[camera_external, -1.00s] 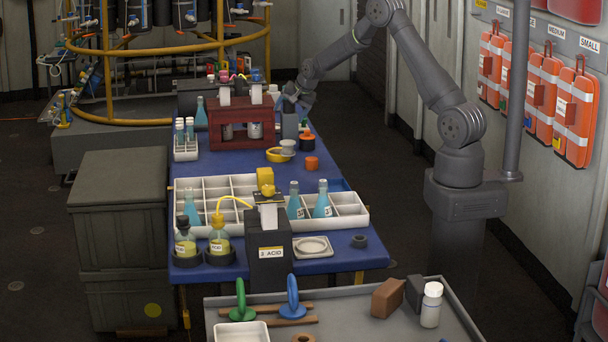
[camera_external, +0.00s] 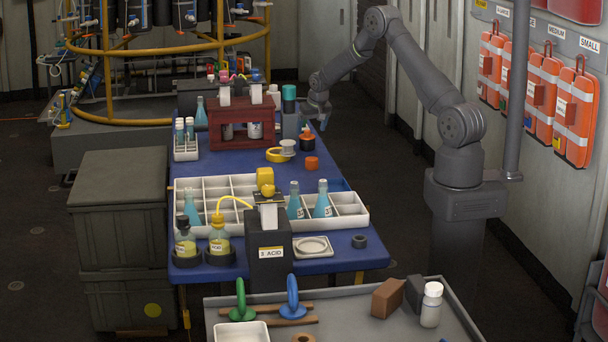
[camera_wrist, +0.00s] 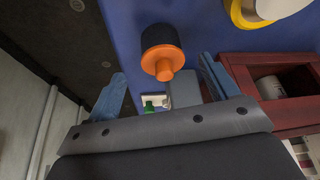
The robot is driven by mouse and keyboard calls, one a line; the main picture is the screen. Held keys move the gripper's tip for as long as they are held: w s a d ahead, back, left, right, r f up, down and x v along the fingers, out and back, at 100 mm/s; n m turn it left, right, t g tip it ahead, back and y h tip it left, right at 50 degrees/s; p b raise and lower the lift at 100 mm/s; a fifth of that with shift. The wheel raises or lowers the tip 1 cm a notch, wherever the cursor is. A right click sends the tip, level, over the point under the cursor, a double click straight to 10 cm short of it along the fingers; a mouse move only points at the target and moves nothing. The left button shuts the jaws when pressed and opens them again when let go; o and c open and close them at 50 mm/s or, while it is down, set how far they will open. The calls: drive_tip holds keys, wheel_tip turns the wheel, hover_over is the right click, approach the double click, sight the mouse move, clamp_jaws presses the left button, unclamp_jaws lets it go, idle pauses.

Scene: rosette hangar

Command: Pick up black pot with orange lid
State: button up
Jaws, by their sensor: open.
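The black pot with the orange lid (camera_external: 307,142) stands on the blue table near its right edge, beside the grey block. In the wrist view the pot (camera_wrist: 161,51) shows its orange lid and knob, with its black body behind. My gripper (camera_external: 317,118) is above and slightly to the right of the pot in the external view. In the wrist view my gripper (camera_wrist: 160,80) has its two blue-grey fingers spread wide apart. The pot lies beyond and between the fingertips, and nothing is held.
A dark red rack (camera_external: 228,128) stands left of the pot. A grey block with a teal-topped item (camera_external: 289,95) is close by. A yellow ring (camera_external: 277,155) and a small orange piece (camera_external: 312,163) lie nearer the camera. The floor right of the table is clear.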

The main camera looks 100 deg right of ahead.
sight(309, 136)
drive_tip(key=shift+x, duration=3.5)
drive_tip(key=shift+w+d, duration=0.1)
drive_tip(key=shift+d, duration=0.05)
drive_tip(key=c, duration=1.1)
